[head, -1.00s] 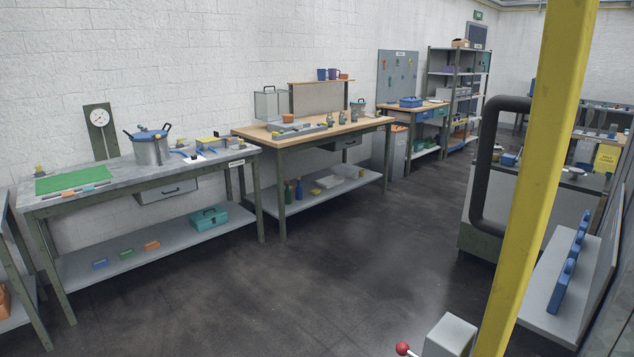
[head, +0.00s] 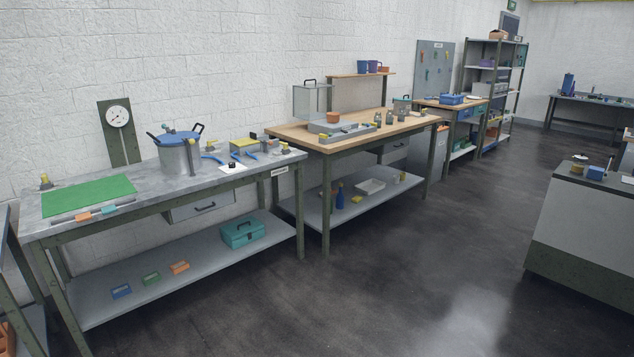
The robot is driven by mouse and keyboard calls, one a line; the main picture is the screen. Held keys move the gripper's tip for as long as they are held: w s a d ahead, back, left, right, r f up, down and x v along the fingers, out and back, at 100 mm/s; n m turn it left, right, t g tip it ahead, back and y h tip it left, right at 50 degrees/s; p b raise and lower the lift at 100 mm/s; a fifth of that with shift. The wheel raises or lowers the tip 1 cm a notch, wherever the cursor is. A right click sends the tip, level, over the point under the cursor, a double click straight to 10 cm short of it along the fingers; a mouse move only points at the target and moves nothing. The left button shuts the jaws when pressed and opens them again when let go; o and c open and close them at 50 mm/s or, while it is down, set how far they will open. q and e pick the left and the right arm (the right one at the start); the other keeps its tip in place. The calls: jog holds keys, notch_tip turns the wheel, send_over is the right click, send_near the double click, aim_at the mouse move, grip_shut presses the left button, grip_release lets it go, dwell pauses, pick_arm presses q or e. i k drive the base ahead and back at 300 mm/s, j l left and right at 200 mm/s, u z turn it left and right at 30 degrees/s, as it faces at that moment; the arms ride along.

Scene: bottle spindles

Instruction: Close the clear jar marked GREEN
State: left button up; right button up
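No gripper of mine shows in the head view. I cannot make out a jar marked GREEN from here. A clear box-like container with a dark handle (head: 312,102) stands at the back of the wooden bench. Several small grey items (head: 377,118) stand along the front of that bench, too small to read any marking. A grey container (head: 402,105) stands near the bench's right end; its label cannot be read.
A grey bench (head: 225,178) at left carries a lidded pot (head: 180,155) and a green mat (head: 90,197). The wooden bench (head: 345,140) stands beyond it. A grey counter (head: 585,220) is at right. The dark floor (head: 420,270) between is clear.

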aim_at(378, 119)
jog(key=i+l+z, duration=0.1)
jog(key=i+z, duration=0.3)
jog(key=i+j+z, duration=0.1)
jog(key=i+z, duration=0.35)
jog(key=i, duration=0.15)
jog(key=i+j+z, duration=0.25)
jog(key=i+z, duration=0.6)
jog(key=i, duration=1.5)
jog(key=i+u, duration=0.3)
jog(key=i, duration=0.15)
jog(key=i+u, duration=0.25)
jog(key=i, duration=0.25)
jog(key=i+l+u, duration=0.1)
jog(key=i+u, duration=0.2)
jog(key=i, duration=0.15)
jog(key=i+l+u, duration=0.25)
jog(key=i, duration=0.2)
